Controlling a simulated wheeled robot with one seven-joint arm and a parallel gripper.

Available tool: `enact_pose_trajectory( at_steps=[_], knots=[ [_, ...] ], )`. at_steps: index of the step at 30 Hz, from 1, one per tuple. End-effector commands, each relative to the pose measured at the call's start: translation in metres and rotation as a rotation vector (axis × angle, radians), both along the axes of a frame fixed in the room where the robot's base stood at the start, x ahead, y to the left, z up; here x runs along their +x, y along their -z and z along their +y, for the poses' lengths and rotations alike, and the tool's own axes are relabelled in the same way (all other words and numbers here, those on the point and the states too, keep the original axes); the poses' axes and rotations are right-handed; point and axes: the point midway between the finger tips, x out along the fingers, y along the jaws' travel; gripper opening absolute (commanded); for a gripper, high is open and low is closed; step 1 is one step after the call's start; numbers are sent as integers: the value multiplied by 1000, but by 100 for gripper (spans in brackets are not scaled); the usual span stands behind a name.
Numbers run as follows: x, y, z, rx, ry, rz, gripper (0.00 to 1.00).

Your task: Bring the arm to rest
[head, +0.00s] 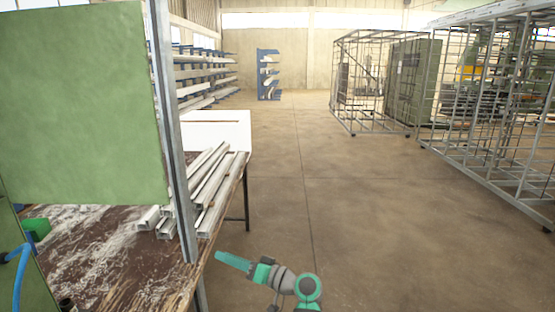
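My arm (283,279), grey and teal, shows at the bottom middle of the head view. It is bent and reaches left toward the edge of the workbench (130,285). The flat teal piece at its left end looks like my gripper (233,261). It appears over or beside the bench's right edge; I cannot tell whether it touches. It is too small and side-on to show whether the fingers are open or shut. I see nothing clearly held in it.
Metal profiles (210,190) lie stacked on the bench. A grey post (172,130) and a green panel (80,105) rise at the left. A blue hose (18,265) is at the lower left. The floor (330,200) is clear ahead; wire cages (490,110) stand at the right.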

Motion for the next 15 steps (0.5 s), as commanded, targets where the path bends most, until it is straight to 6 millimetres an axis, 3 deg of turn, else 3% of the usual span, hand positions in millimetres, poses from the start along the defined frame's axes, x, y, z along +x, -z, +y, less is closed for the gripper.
enact_pose_trajectory(
  at_steps=[1, 6, 15],
  knots=[
    [-5, 29, -1, -9, 40, 30, 27],
    [-24, 110, -9, -52, 185, 108, 27],
    [-87, 231, -33, -152, 424, 203, 27]
  ],
)
